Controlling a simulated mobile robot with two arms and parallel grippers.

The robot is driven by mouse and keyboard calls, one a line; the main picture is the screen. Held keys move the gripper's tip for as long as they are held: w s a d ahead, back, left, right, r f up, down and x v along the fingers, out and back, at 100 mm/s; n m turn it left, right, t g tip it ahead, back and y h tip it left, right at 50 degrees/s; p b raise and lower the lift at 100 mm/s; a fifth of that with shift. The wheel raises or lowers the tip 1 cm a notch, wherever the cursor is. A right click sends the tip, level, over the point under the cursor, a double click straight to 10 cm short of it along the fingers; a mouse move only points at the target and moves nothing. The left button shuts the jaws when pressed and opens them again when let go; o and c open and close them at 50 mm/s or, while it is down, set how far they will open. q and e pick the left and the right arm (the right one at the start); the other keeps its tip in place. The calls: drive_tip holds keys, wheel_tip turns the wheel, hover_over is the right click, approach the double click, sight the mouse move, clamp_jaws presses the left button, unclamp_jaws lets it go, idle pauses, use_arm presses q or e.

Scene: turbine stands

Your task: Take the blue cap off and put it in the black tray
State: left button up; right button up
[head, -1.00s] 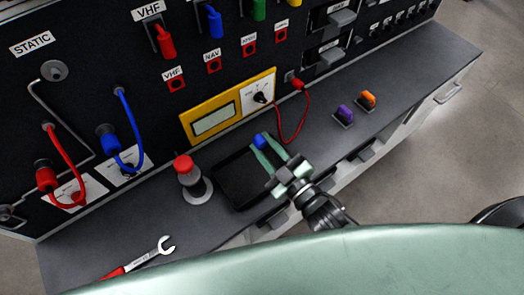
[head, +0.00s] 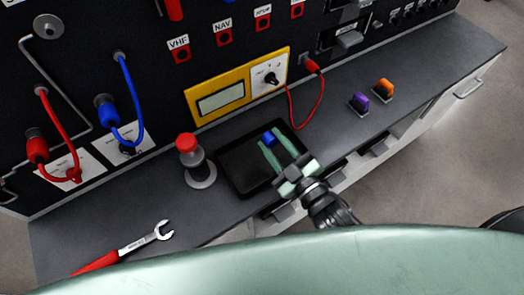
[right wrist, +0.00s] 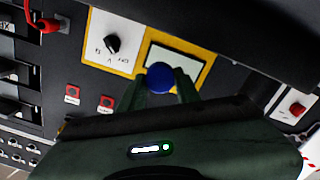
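The blue cap (head: 269,138) is between the fingertips of my right gripper (head: 268,138), over the black tray (head: 238,170). In the right wrist view the cap (right wrist: 160,77) shows as a round blue face with a finger (right wrist: 137,92) against each side. The gripper looks shut on it. The tray lies flat on the bench top and looks empty in the part I can see. The gap between cap and tray floor is hard to judge. My left gripper is not in view.
A red-topped grey post (head: 190,160) stands just left of the tray. A wrench (head: 130,248) lies at the front left. Purple (head: 359,102) and orange (head: 384,90) pieces stand to the right. A red cable (head: 312,105) loops down behind the tray, beside the yellow-framed meter (head: 225,98).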

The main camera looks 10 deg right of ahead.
drive_tip(key=shift+o, duration=1.2)
drive_tip(key=b+v, duration=0.1)
drive_tip(key=v, duration=0.5)
drive_tip(key=shift+s+d+f, duration=0.1)
drive_tip(key=shift+s, duration=0.15)
drive_tip(key=shift+s+d, duration=0.25)
drive_tip(key=shift+s, duration=0.3)
